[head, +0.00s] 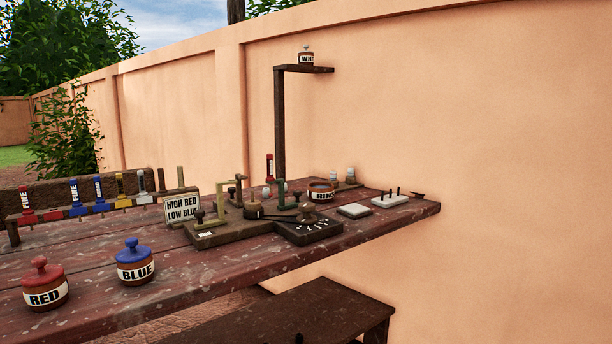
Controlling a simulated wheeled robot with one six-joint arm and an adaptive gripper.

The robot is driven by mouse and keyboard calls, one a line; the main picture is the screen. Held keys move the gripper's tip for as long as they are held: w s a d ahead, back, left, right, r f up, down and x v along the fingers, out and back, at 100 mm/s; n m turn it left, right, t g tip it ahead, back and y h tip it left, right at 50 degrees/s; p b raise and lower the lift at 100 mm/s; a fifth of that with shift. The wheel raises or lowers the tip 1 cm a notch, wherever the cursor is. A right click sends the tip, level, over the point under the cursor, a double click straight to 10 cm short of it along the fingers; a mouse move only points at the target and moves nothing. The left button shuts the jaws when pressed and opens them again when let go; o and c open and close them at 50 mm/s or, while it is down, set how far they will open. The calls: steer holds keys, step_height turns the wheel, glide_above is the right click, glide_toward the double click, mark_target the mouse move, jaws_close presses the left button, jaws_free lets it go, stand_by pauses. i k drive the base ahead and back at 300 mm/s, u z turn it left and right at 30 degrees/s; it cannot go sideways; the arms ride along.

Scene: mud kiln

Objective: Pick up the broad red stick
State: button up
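A red upright piece with a white label (269,168) stands toward the back of the table, near the dark post; its label is too small to read. Another red stick (26,200), labelled FINE, stands at the left end of a rack (50,215). I cannot see any stick clearly marked broad. My gripper is not in view.
The worn red table (190,290) holds a RED jar (45,286) and a BLUE jar (135,262) in front. A sign (182,208), dark fixtures, a RINSE bowl (321,191) and pale blocks (354,210) crowd the middle and right. A shelf (304,69) stands above.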

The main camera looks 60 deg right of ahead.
mark_target(270, 177)
steer(key=z, duration=1.5)
